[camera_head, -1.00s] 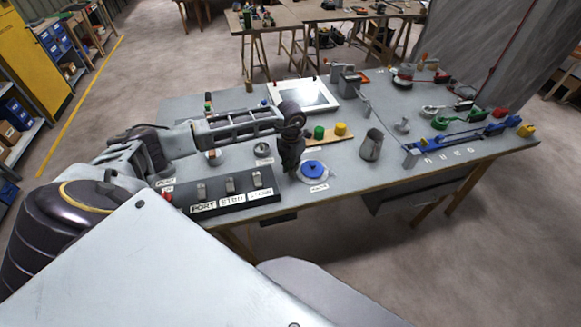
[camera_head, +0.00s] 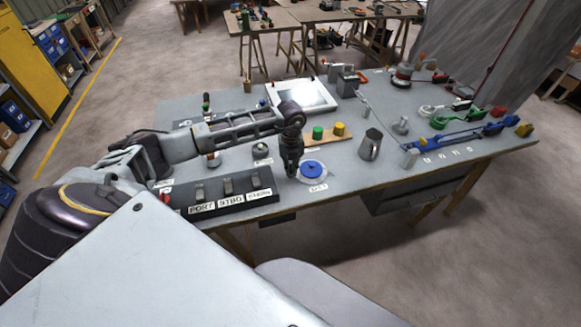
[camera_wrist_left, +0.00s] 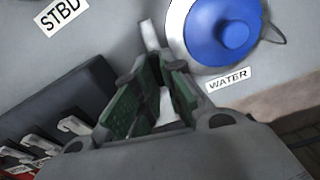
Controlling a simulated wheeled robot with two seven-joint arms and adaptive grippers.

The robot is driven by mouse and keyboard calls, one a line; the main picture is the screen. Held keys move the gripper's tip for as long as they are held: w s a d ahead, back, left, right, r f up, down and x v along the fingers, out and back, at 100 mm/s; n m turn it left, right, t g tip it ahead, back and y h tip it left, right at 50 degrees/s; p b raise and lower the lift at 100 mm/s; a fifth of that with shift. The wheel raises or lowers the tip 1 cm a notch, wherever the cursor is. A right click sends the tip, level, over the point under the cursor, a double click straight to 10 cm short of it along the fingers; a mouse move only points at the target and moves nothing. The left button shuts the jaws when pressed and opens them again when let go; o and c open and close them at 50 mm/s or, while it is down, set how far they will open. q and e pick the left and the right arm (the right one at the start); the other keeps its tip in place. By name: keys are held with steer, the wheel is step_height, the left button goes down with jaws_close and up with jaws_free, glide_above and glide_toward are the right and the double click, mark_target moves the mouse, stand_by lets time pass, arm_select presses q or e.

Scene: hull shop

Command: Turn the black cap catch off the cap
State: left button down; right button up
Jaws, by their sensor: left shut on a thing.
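The blue cap (camera_head: 312,167) sits on a white round base on the grey bench, and it shows large in the left wrist view (camera_wrist_left: 222,32). A label beside it reads WATER. My left gripper (camera_head: 291,172) points down just left of the cap. In the left wrist view its green-padded fingers (camera_wrist_left: 151,78) are close together, shut on the cap catch (camera_wrist_left: 149,36), of which a narrow piece shows beyond the fingertips and looks pale there. The fingers hide the rest of the catch. My right gripper is out of view.
A black switch panel (camera_head: 232,192) with several switches and labels lies left of the gripper. Bare bench lies right of the cap.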

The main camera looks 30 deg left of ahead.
mark_target(291, 168)
arm_select(q)
steer(key=shift+n, duration=0.9)
steer(key=shift+w, duration=0.1)
steer(key=c, duration=1.5)
jaws_free()
steer(key=shift+r, duration=0.2)
step_height(291, 168, up, 12)
steer(key=shift+f, duration=0.15)
